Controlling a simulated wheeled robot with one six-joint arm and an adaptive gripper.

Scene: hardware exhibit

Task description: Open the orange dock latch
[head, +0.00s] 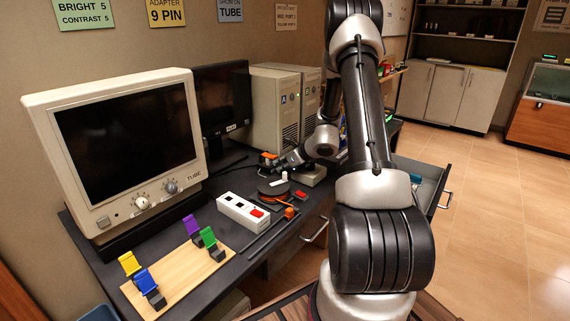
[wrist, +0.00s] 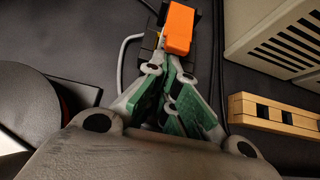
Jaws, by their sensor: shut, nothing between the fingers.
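The orange dock latch (wrist: 180,27) shows in the wrist view at the top centre, on a small black dock (wrist: 150,43) with a grey cable. In the head view a small orange piece (head: 268,155) at the back of the desk appears to be the same latch. My gripper (wrist: 172,72) is shut and empty, its green-padded fingers together just below the latch. I cannot tell whether the fingertips touch it. In the head view my gripper (head: 284,163) is small and partly hidden by my arm.
A black round reel (head: 272,190) and a white switch box (head: 242,212) stand on the desk nearer me. A wooden board (head: 180,275) holds several coloured clips. In the wrist view, a beige slotted case (wrist: 275,40) and a wooden slotted block (wrist: 270,113) lie right of the latch.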

